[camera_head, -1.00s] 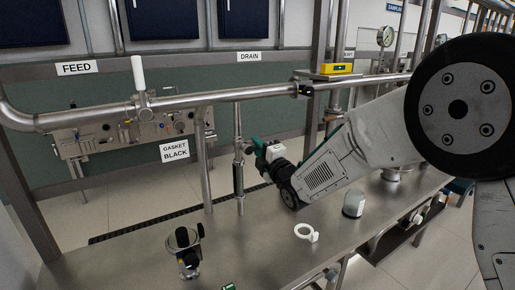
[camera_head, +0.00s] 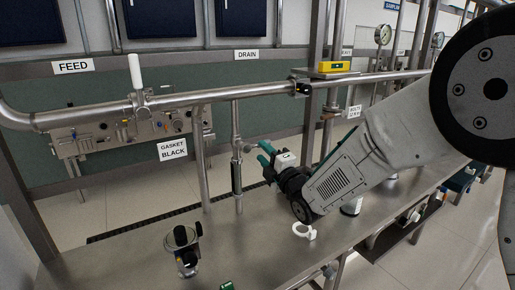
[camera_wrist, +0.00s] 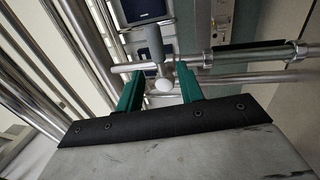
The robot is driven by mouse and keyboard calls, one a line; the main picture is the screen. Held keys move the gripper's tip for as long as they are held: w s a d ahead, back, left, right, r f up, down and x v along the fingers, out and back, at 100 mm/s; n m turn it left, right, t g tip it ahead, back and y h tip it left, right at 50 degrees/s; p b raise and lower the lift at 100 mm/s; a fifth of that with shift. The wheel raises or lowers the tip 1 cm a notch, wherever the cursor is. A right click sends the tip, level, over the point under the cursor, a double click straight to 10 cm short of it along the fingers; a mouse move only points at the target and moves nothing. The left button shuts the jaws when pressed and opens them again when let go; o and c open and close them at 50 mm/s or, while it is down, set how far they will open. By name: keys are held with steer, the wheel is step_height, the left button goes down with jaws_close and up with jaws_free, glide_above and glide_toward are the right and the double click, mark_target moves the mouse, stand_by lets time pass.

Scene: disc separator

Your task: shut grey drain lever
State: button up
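The drain pipe (camera_head: 237,120) stands upright below the DRAIN sign, with a small valve fitting partway down. In the wrist view, a grey lever (camera_wrist: 154,44) projects from a valve on the pipe (camera_wrist: 225,58), with a pale rounded knob beside it. The lever lies ahead of the gap between my fingers, and no contact shows. My gripper (camera_head: 263,154) is just right of the drain pipe in the head view. Its two teal fingers are apart and empty; the wrist view shows the open gap (camera_wrist: 160,93). The lever is hard to make out in the head view.
A horizontal steel pipe (camera_head: 250,93) runs above, with a white feed handle (camera_head: 135,72). The bench between clamp and ring is mostly clear.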

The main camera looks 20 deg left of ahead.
steer(key=v, duration=0.2)
steer(key=shift+s+d, duration=0.25)
steer(key=shift+f, duration=0.1)
